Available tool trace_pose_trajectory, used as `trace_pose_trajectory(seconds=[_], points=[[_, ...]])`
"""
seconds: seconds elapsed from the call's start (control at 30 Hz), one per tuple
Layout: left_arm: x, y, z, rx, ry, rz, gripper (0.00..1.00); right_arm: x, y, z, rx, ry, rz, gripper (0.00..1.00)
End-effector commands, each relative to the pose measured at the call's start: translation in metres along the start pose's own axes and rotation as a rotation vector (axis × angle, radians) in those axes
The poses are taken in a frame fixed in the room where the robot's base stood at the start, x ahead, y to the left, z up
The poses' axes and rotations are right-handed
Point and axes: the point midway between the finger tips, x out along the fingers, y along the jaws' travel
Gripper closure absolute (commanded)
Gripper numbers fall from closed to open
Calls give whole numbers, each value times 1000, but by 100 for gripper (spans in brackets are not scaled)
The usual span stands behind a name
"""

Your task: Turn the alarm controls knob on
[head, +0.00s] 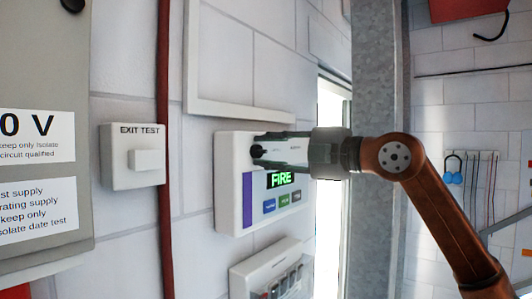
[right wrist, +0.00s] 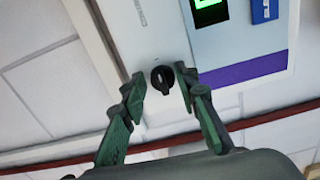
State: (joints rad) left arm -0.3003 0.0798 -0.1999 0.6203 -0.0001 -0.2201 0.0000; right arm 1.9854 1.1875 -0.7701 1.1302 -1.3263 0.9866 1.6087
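The white alarm panel (head: 228,190) is mounted on the wall, with a lit green FIRE display (head: 281,180), a purple stripe and several buttons. The black knob (right wrist: 162,78) is on the panel's white face in the right wrist view. My right gripper (head: 262,150) reaches in from the right at the panel's upper part. In the right wrist view its two green fingers stand open, one on each side of the knob, with visible gaps to it. In the head view the fingers largely cover the knob. My left gripper is not in view.
An EXIT TEST box (head: 117,172) is left of the panel, past a red vertical pipe (head: 163,100). A white box with a row of switches (head: 240,284) is just below the panel. A grey metal column (head: 376,75) stands to the right.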

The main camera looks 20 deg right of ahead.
Motion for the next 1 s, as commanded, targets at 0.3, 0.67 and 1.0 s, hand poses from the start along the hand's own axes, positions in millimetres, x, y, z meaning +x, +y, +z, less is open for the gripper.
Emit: trace_pose_trajectory(seconds=[0.3, 0.67, 1.0], points=[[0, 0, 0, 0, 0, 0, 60, 1, -2, -1, -2, 1, -4, 61], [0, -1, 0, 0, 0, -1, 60, -32, -2, 0, -3, 0, -4, 61], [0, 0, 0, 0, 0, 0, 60, -99, -2, 0, -2, -1, -4, 61]])
